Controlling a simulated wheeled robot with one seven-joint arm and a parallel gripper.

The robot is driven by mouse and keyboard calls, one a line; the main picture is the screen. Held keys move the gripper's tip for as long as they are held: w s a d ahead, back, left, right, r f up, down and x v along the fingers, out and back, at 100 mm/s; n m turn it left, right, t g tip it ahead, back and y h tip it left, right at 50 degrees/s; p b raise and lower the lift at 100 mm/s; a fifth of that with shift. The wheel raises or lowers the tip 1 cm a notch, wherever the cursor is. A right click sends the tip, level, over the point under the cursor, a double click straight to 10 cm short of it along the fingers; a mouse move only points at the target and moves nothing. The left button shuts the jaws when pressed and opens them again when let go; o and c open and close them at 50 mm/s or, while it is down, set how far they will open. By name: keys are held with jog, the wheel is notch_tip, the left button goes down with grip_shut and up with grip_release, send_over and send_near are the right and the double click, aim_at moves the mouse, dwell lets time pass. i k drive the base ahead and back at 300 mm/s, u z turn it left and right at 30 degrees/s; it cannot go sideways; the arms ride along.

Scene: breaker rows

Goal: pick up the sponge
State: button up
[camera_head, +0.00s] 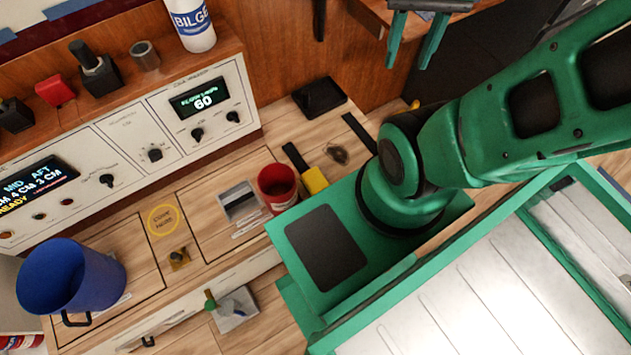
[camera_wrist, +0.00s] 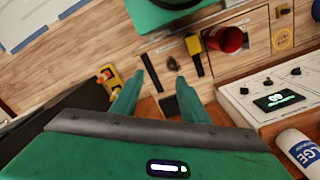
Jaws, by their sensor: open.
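No object is clearly recognisable as a sponge. The nearest match is a small yellow block (camera_head: 315,180) beside the red cup, with a black strip at its upper end; it also shows in the wrist view (camera_wrist: 192,44). I cannot tell whether it is a sponge. My gripper (camera_head: 407,62) is at the top of the head view, open, its two teal fingers apart with nothing seen between them. In the wrist view my gripper (camera_wrist: 161,75) points toward the counter; the yellow block lies beyond the fingertips, to the upper right, apart from them.
A red cup (camera_head: 277,188) stands beside the yellow block. A black tray (camera_head: 320,97), a dark strip (camera_head: 359,132) and a small dark item (camera_head: 337,154) lie nearby. A blue mug (camera_head: 72,279) stands at left. A control panel (camera_head: 205,108) and white bottle (camera_head: 191,22) border the counter.

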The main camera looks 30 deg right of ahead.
aim_at(314, 181)
jog(key=z, duration=0.4)
jog(key=k, duration=1.8)
jog(key=u, duration=0.8)
jog(key=i, duration=1.35)
jog(key=z, duration=0.45)
